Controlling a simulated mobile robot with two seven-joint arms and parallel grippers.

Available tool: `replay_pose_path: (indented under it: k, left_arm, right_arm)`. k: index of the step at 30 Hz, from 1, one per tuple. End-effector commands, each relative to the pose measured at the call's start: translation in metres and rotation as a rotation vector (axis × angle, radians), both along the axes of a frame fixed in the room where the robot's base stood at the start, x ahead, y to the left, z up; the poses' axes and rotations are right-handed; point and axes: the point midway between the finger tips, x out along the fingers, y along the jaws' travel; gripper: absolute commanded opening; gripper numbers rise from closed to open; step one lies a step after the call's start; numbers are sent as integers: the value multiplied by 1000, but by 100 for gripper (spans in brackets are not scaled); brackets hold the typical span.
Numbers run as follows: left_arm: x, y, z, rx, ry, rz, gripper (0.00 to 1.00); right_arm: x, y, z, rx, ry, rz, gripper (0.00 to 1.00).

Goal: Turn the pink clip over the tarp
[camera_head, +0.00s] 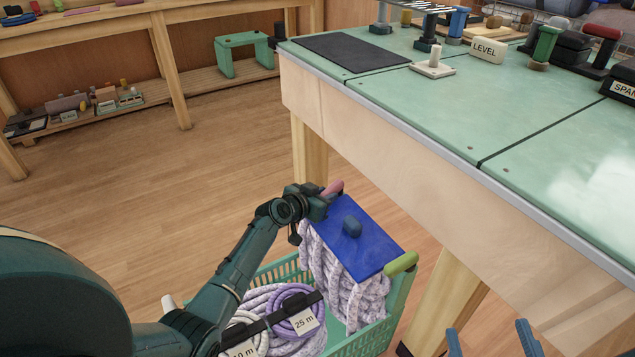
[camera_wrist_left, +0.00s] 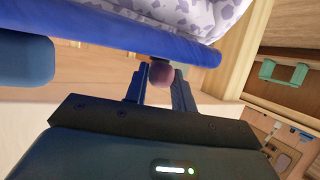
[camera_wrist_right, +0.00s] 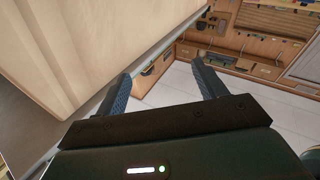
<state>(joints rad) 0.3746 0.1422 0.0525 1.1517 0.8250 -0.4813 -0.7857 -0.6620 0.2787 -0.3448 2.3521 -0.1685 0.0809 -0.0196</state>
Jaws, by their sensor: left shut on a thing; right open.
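The pink clip (camera_head: 333,188) is at the far corner of the blue tarp (camera_head: 375,240), which lies over coiled patterned rope in the green crate (camera_head: 400,310). My left gripper (camera_head: 321,202) is shut on the pink clip. In the left wrist view, the clip's rounded end (camera_wrist_left: 161,73) shows between the fingers, close to the tarp's edge (camera_wrist_left: 110,30). A green clip (camera_head: 401,264) sits at the tarp's near right corner. My right gripper (camera_head: 488,330) is open and empty at the bottom edge; its spread fingers also show in the right wrist view (camera_wrist_right: 160,76).
A green-topped workbench (camera_head: 440,110) with tools stands right of the crate, its leg (camera_head: 440,295) close by. A blue knob (camera_head: 352,226) stands on the tarp. Purple rope (camera_head: 290,305) with a "25 m" tag lies in the crate's near part. Floor to the left is clear.

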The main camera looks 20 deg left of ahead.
Motion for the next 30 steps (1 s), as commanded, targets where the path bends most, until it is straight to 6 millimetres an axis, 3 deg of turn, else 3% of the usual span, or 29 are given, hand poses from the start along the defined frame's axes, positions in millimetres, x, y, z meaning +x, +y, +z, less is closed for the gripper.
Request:
replay_pose_path:
  k: [1, 12, 24, 25, 30]
  left_arm:
    - [-1, -3, 6, -2, 5, 24, 0]
    - [-2, -8, 1, -1, 2, 136, 0]
    - [-1, -9, -1, -2, 2, 142, 0]
    - [-1, -9, -1, -2, 2, 142, 28]
    - [-1, -8, -1, -1, 2, 141, 42]
  right_arm:
    - [-1, -1, 7, -19, 6, -6, 71]
    - [2, -12, 2, -57, 149, -56, 71]
    - [2, -13, 0, -60, 161, -58, 71]
    - [2, -13, 0, -60, 161, -58, 71]
    - [2, -13, 0, -60, 161, -58, 71]
